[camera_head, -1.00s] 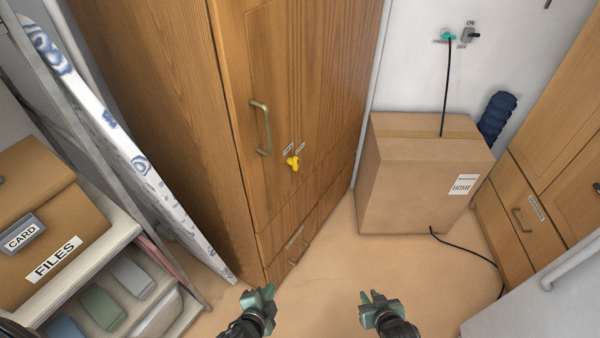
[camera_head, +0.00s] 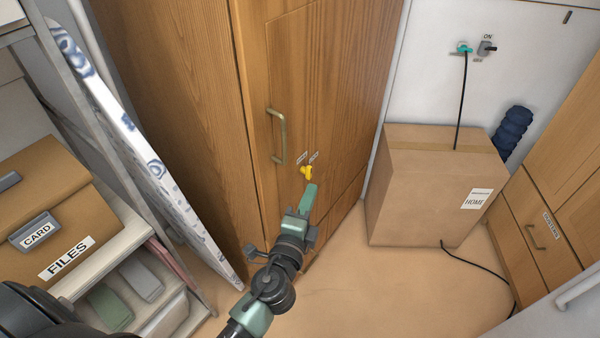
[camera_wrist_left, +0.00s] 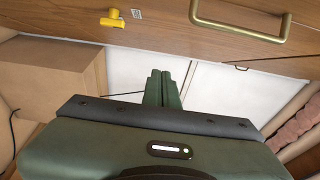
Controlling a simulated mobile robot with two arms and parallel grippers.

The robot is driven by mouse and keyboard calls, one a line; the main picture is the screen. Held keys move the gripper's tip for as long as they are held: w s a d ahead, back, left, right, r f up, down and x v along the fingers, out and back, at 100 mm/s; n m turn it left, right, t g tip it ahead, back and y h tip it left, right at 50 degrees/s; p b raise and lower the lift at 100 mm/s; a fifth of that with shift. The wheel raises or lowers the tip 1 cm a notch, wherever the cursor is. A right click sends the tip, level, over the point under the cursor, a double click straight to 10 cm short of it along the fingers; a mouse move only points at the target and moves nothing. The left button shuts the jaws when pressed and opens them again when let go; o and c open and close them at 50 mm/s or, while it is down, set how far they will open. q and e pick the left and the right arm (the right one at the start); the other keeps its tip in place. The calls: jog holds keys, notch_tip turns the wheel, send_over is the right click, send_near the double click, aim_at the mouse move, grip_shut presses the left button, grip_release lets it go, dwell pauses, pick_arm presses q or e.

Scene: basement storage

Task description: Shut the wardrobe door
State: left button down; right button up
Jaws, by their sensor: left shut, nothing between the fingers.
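The wooden wardrobe door (camera_head: 335,75) stands in the middle of the head view, with a metal bar handle (camera_head: 277,137) and a yellow key-like knob (camera_head: 306,173) beside two small labels. I cannot tell whether the door is fully flush with its frame. My left gripper (camera_head: 308,197) is shut and empty, its tips just below the yellow knob in the picture; contact cannot be told. In the left wrist view, the shut fingers (camera_wrist_left: 163,88) point toward the wood, with the handle (camera_wrist_left: 238,30) and yellow knob (camera_wrist_left: 105,21) along the top. My right gripper is out of view.
A cardboard box (camera_head: 430,195) stands right of the wardrobe, with a black cable on the floor. A patterned board (camera_head: 150,165) leans at the left, beside a shelf with a file box (camera_head: 50,215). A wooden cabinet (camera_head: 540,225) stands at right. Floor in front is free.

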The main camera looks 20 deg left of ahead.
pick_arm(q)
jog(key=w+a+p, duration=0.1)
jog(key=w+a, duration=0.3)
jog(key=shift+w+p, duration=0.25)
jog(key=shift+p, duration=0.1)
